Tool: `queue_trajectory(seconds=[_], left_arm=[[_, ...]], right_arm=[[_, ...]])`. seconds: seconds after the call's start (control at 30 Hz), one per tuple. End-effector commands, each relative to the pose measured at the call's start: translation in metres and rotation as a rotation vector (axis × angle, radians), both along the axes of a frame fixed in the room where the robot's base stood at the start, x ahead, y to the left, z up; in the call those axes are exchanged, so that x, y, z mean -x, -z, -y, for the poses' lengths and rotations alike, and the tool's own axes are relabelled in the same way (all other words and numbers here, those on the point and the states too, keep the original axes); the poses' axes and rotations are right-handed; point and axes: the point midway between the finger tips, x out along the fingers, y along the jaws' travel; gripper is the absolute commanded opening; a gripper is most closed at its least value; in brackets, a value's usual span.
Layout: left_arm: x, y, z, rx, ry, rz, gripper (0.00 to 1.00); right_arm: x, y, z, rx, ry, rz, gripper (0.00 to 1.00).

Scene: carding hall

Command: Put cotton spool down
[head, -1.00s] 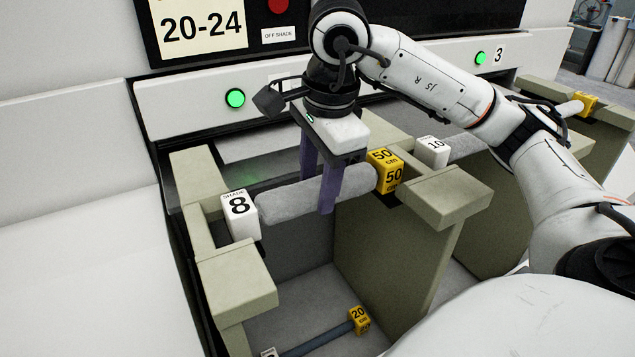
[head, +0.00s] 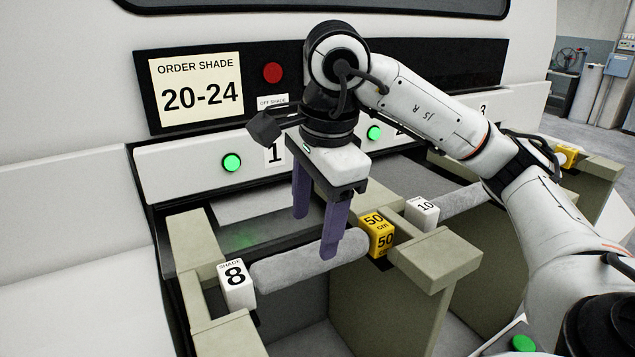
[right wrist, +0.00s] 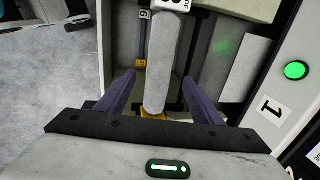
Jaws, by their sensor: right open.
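The cotton spool (head: 290,268) is a grey fluffy roll lying across the first bay. Its left end has a white cube marked shade 8 (head: 237,285); its right end has a yellow cube marked 50 cm (head: 377,235). The ends rest at the beige side walls of the bay. My right gripper (head: 315,237) is open above the spool, one finger on its near side and one on its far side. In the right wrist view the spool (right wrist: 160,65) runs between the spread fingers, with a gap on both sides. My left gripper is not in view.
A sign (head: 200,90) reads order shade 20-24, beside an unlit-looking red lamp (head: 272,72). A green lamp (head: 231,162) glows by bay number 1. The neighbouring bay holds a spool (head: 470,202) with a white cube marked 10 (head: 423,213). A thin rod with a yellow cube (right wrist: 141,63) lies lower in the first bay.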

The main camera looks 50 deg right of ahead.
Motion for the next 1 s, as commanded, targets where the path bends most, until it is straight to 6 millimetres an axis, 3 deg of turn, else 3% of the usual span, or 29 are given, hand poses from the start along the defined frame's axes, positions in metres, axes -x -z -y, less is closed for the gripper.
queue_trajectory(seconds=[0.03,0.1,0.3,1.0], left_arm=[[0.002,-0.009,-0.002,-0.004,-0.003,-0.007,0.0],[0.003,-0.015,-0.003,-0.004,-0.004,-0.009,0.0],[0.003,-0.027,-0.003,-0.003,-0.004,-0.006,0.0],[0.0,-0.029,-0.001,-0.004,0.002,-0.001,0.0]], right_arm=[[0.001,-0.019,0.0,0.002,0.001,0.006,0.6],[0.004,-0.03,-0.001,0.001,0.002,0.004,0.6],[0.009,-0.05,-0.003,0.001,0.001,0.001,0.6],[0.01,-0.052,-0.003,0.0,0.001,-0.001,0.6]])
